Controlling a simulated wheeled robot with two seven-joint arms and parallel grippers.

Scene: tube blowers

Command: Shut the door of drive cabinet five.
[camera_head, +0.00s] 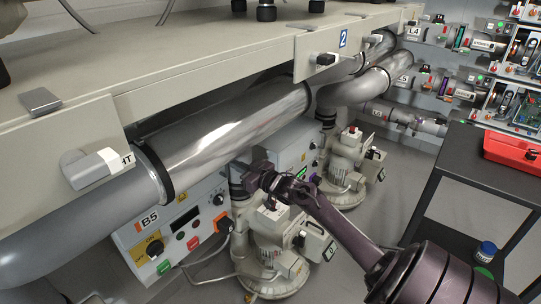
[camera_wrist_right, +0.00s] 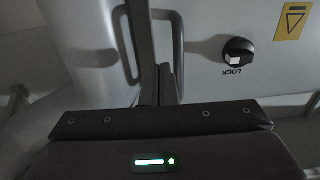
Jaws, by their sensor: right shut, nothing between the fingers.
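A pale control panel marked B5 (camera_head: 160,222), with knobs and red and green buttons, sits under the big pipe in the head view. My right gripper (camera_head: 262,180) is beside it, in front of the grey-blue cabinet box (camera_head: 292,152) behind the blowers. In the right wrist view its fingers (camera_wrist_right: 163,84) are shut and empty. They point at a pale panel (camera_wrist_right: 215,20) with a black knob marked LOCK (camera_wrist_right: 238,50) and bar handle shapes near the fingertips. Contact, and whether a door there stands ajar, I cannot tell. My left gripper is not in view.
A large metal pipe (camera_head: 235,122) runs just above my right gripper, under the bench edge. A pale blower (camera_head: 272,240) stands close below my right arm, another (camera_head: 350,165) behind. A dark cart (camera_head: 470,165) with a red toolbox (camera_head: 512,150) is at right.

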